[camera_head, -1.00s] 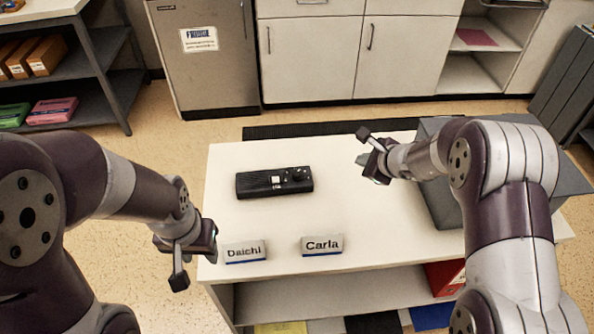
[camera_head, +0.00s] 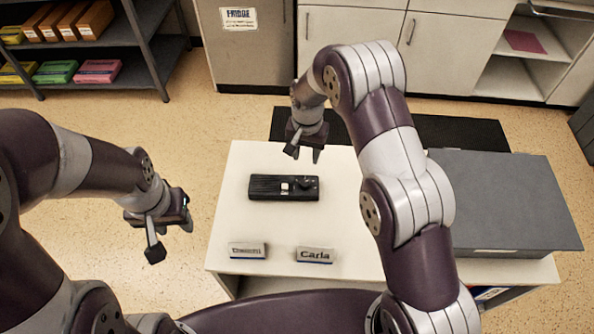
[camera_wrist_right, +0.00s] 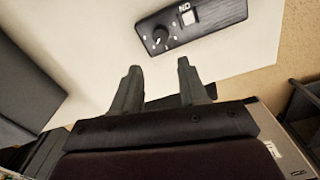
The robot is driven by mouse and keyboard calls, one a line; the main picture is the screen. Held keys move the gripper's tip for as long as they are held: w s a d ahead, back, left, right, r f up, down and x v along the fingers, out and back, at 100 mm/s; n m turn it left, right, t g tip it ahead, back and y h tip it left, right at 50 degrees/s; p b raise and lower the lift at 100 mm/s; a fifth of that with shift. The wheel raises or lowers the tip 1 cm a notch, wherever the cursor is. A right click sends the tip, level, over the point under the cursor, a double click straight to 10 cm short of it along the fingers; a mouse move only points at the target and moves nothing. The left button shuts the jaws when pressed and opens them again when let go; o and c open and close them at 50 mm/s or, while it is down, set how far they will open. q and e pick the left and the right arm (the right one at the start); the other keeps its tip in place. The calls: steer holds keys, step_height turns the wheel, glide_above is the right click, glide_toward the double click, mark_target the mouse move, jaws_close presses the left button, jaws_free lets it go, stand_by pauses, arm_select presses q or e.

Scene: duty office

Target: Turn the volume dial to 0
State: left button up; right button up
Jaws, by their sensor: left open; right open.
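The black control box (camera_head: 265,187) lies on the white table, with a pale square button (camera_head: 285,186) near its middle. The round volume dial (camera_head: 305,184) is at the box's right end. In the right wrist view the dial (camera_wrist_right: 160,36) has small white marks around it; its setting is too small to read. My right gripper (camera_head: 303,155) is open and empty above the table's far edge, just behind the box. In its wrist view the open fingers (camera_wrist_right: 158,75) point toward the box, apart from the dial. My left gripper (camera_head: 172,235) is open and empty, left of the table.
Name signs reading Daichi (camera_head: 248,251) and Carla (camera_head: 315,256) stand on the table (camera_head: 225,215) in front of the box. A large grey box (camera_head: 505,200) covers the table's right side. A dark mat (camera_head: 465,133) lies on the floor behind the table.

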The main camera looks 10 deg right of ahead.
mark_target(305, 182)
step_height(305, 182, down, 11)
steer(key=shift+s+p, duration=0.1)
steer(key=shift+p, duration=1.15)
steer(key=shift+f, duration=0.75)
steer(key=c, duration=0.8)
